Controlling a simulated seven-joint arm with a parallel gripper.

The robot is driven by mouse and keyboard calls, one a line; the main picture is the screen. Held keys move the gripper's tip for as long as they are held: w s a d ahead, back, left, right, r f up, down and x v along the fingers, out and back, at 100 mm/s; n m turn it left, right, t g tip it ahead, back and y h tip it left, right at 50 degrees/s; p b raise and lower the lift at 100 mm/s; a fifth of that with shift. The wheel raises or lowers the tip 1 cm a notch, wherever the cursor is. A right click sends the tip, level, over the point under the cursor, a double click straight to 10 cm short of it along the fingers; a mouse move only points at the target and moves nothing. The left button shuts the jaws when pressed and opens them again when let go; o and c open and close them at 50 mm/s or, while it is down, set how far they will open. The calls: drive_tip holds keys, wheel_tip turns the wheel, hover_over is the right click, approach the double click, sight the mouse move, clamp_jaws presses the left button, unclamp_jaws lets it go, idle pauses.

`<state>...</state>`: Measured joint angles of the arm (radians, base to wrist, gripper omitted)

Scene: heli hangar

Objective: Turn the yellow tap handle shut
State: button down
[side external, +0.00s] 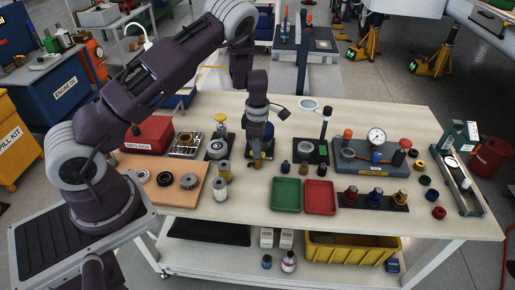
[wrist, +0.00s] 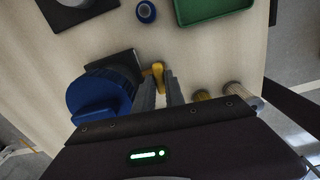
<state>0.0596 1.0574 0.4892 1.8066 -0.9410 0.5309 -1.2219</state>
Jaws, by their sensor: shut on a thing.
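The yellow tap handle (wrist: 158,76) shows in the wrist view between the tips of my gripper (wrist: 160,92). The two fingers are closed on it and hide its lower part. A large blue round body (wrist: 98,98) is just left of the fingers, and a dark base plate (wrist: 122,63) shows beside the handle. In the side view my gripper (side external: 257,152) points down at the middle of the table. There, only a small bit of yellow shows at its tips, and the tap body is mostly hidden behind the gripper.
A green tray (side external: 286,193) and a red tray (side external: 320,196) lie in front and to the right. Yellowish cylinders (side external: 222,180) stand close on the left. A black stand (side external: 324,140) rises on the right. A gauge block (side external: 370,158) sits farther right.

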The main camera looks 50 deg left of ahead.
drive_tip(key=shift+n, duration=0.5)
drive_tip(key=c, duration=1.4)
unclamp_jaws()
wheel_tip(320, 180, up, 7)
drive_tip(key=shift+r, duration=0.2)
drive_tip(key=s+d+r+m+t+h, duration=0.1)
drive_tip(key=s+d+r+m, duration=0.4)
drive_tip(key=r, duration=0.5)
drive_tip(key=s+d+r+m+t+h, duration=0.1)
drive_tip(key=s+d+r+m+h, duration=0.15)
drive_tip(key=d+r+m, duration=0.55)
drive_tip(key=s+r+m+t+y, duration=0.1)
drive_tip(key=s+r+m, duration=0.3)
drive_tip(key=s+m, duration=0.3)
drive_tip(key=s+r+m+t+y, duration=0.2)
drive_tip(key=s+r+m, duration=0.2)
drive_tip(key=s, duration=1)
drive_tip(key=m, duration=0.3)
drive_tip(key=shift+a+t, duration=0.15)
drive_tip(key=shift+t, duration=0.15)
